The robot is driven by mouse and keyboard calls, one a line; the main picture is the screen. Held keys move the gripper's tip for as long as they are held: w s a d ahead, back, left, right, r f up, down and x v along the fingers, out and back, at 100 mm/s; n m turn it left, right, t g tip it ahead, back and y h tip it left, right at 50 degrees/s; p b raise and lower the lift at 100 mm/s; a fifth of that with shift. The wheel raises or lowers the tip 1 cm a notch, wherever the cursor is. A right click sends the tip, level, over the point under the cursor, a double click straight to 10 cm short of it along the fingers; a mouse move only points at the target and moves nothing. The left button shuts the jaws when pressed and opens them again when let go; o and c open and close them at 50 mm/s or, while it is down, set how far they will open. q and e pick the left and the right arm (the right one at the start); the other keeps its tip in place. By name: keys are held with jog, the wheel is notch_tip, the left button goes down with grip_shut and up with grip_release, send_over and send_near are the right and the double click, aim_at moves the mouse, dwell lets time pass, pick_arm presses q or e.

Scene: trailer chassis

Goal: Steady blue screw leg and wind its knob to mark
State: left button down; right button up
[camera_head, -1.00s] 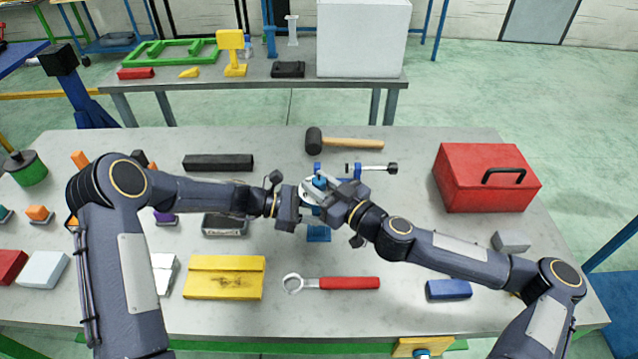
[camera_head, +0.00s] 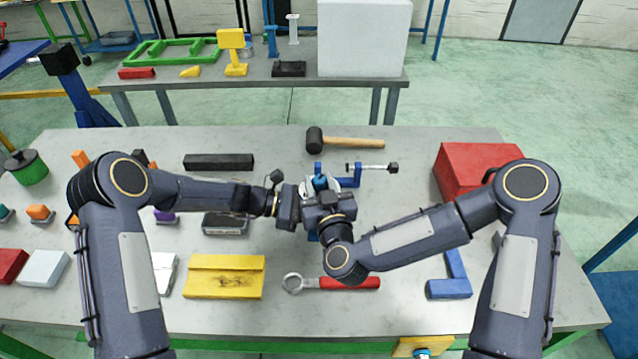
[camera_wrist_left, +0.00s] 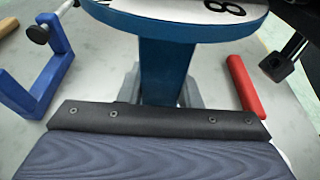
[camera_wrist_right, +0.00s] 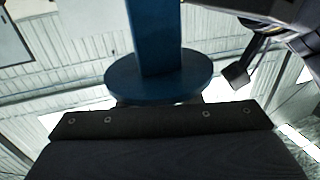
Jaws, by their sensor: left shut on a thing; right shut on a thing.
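The blue screw leg (camera_head: 320,183) stands on the table's middle, mostly hidden by my grippers in the head view. In the left wrist view its blue post (camera_wrist_left: 165,70) rises to a round blue plate (camera_wrist_left: 185,27) with a white face and black figures, cut off above. My left gripper (camera_head: 303,205) is shut on the leg from the left. My right gripper (camera_head: 321,190) is shut at the leg's top from the near side. The right wrist view shows a blue disc (camera_wrist_right: 160,85) and shaft (camera_wrist_right: 153,35) just beyond that gripper. The knob and mark cannot be made out clearly.
A blue clamp (camera_head: 354,178) lies right of the leg, with a mallet (camera_head: 352,143) behind. A red toolbox (camera_head: 470,165) is partly behind my right arm.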

jog(key=m+h, duration=0.2)
jog(key=h, duration=0.2)
jog(key=m+h, duration=0.3)
jog(key=h, duration=0.1)
jog(key=shift+a+r+m+h, duration=0.1)
jog(key=shift+r+m+h, duration=0.05)
jog(key=shift+m+h, duration=0.2)
jog(key=shift+m+g+h, duration=0.55)
jog(key=shift+m+h, duration=0.35)
jog(key=shift+h, duration=0.45)
jog(key=shift+m+g+h, duration=0.55)
jog(key=shift+m+h, duration=0.3)
jog(key=shift+h, duration=0.45)
jog(key=shift+d, duration=0.2)
jog(key=o, duration=0.9)
jog(key=shift+o, duration=0.2)
jog(key=shift+a, duration=0.1)
jog(key=v, duration=1.2)
